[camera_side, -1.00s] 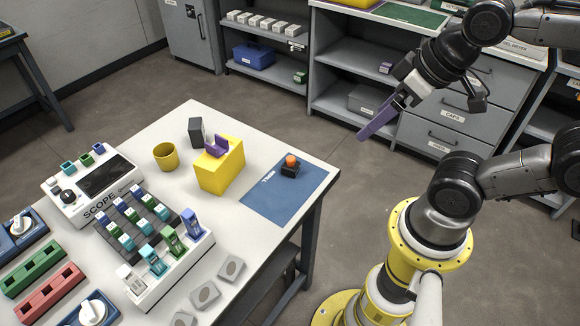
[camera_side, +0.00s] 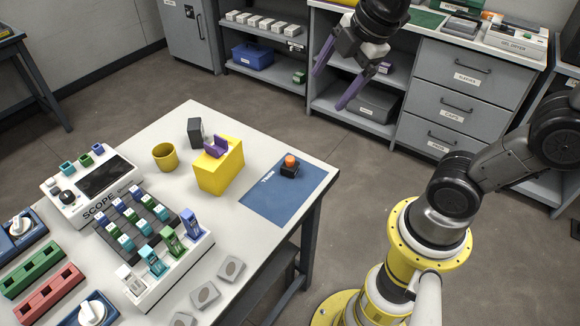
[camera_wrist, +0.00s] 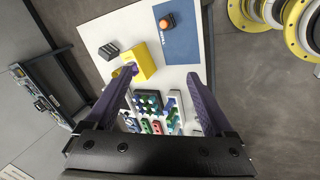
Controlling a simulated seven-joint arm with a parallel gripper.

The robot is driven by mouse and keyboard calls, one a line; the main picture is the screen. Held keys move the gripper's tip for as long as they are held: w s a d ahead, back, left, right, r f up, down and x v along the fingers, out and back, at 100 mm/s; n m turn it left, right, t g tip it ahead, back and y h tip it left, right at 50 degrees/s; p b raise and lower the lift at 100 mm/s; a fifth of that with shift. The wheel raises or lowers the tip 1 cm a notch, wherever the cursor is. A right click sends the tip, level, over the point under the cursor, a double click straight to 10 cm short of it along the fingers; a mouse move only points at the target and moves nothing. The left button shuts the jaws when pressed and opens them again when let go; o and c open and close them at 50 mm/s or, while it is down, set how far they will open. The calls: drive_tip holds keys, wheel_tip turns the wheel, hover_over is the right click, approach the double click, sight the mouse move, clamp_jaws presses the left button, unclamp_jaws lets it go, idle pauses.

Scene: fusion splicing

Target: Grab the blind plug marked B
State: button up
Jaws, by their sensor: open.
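My gripper (camera_side: 330,90) is open and empty, high in the air beyond the white table's far right corner. In the wrist view its two purple fingers (camera_wrist: 162,74) stand wide apart, with the table far below. I cannot read a B on any piece, so I cannot tell which is the plug marked B. The rack shows partly between the fingers in the wrist view.
A yellow block (camera_side: 222,171) with a purple piece, a yellow cup (camera_side: 165,156) and a dark grey block (camera_side: 195,132) stand on the table. A blue mat (camera_side: 268,203) holds an orange-topped black item (camera_side: 290,166). The scope (camera_side: 96,183) is beside the rack. Shelves stand behind.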

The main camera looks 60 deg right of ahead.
drive_tip(key=w+d+f+n+g, duration=0.1)
drive_tip(key=w+f+n, duration=0.3)
drive_tip(key=w, duration=0.3)
drive_tip(key=n+g, duration=0.2)
drive_tip(key=g, duration=0.1)
hover_over(290, 158)
wheel_tip(290, 158, down, 10)
drive_tip(key=shift+g, duration=0.5)
wheel_tip(290, 158, down, 10)
drive_tip(key=shift+f, duration=3.15)
clamp_jaws()
